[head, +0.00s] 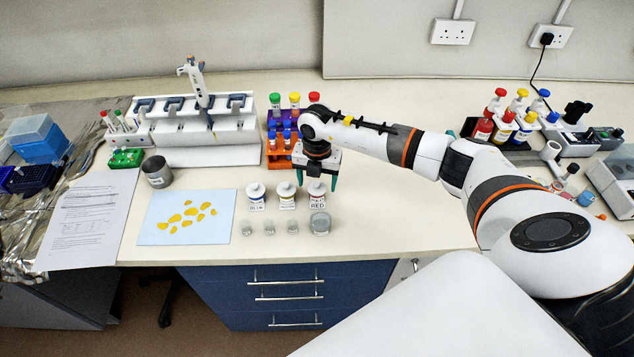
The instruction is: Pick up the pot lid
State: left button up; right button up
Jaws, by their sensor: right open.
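Three small white pots stand in a row near the front of the bench, labelled for blue (257,199), apparently yellow (287,199) and red (317,198). Each has a whitish lid; the red pot's lid (317,186) is at the right end of the row. My right gripper (317,174) points down at the red pot's lid, with its green-tipped fingers open and spread to either side. I cannot tell whether the fingers touch the lid. My left gripper is not in view.
Several small clear cups (269,228) and a larger grey dish (320,223) stand in front of the pots. A blue sheet with yellow shapes (158,228) lies left. A tube rack (279,158) stands just behind my gripper. A pipette stand (205,150) is at the back left.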

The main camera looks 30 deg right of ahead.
jog(key=c, duration=1.1)
jog(key=shift+o, duration=0.2)
